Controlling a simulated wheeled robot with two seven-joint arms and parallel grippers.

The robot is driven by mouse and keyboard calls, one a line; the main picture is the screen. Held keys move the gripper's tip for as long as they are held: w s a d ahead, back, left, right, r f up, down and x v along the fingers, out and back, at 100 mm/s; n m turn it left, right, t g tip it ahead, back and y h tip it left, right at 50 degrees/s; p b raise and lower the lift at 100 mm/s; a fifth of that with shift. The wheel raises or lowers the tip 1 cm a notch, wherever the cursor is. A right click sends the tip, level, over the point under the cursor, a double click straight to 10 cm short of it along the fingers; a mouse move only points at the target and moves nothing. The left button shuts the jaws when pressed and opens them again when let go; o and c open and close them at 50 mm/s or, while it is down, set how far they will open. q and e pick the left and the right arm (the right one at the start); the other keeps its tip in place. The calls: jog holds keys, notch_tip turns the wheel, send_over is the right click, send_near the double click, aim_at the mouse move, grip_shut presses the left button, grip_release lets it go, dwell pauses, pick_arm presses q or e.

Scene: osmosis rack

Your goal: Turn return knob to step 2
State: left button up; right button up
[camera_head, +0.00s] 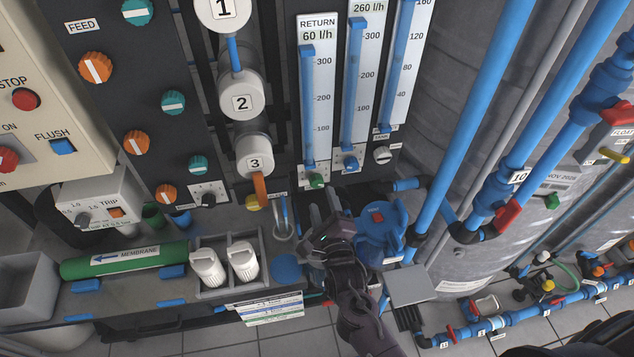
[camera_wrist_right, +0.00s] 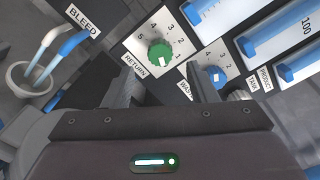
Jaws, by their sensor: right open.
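The return knob is a green dial on a white numbered plate, below the RETURN gauge in the head view (camera_head: 317,181). In the right wrist view, the return knob (camera_wrist_right: 160,54) shows a white mark on its lower part; which number it points to is hard to tell. My right gripper (camera_head: 322,205) is open just below the knob in the head view. In the right wrist view, the fingers of my right gripper (camera_wrist_right: 164,82) stand apart on either side below the knob, with nothing between them and no visible contact. My left gripper is not in view.
A blue waste knob (camera_wrist_right: 216,76) sits close on the right of the return plate. Bent tubes in a round cup (camera_wrist_right: 35,75) stand on the left by the BLEED label. Blue vertical pipes (camera_head: 465,130) rise on the right. A tray with white canisters (camera_head: 225,262) sits lower left.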

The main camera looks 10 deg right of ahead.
aim_at(318, 185)
jog(key=w+p, duration=0.1)
jog(key=w, duration=0.5)
jog(key=shift+w, duration=0.35)
jog(key=shift+c, duration=0.4)
jog(key=c, duration=0.9)
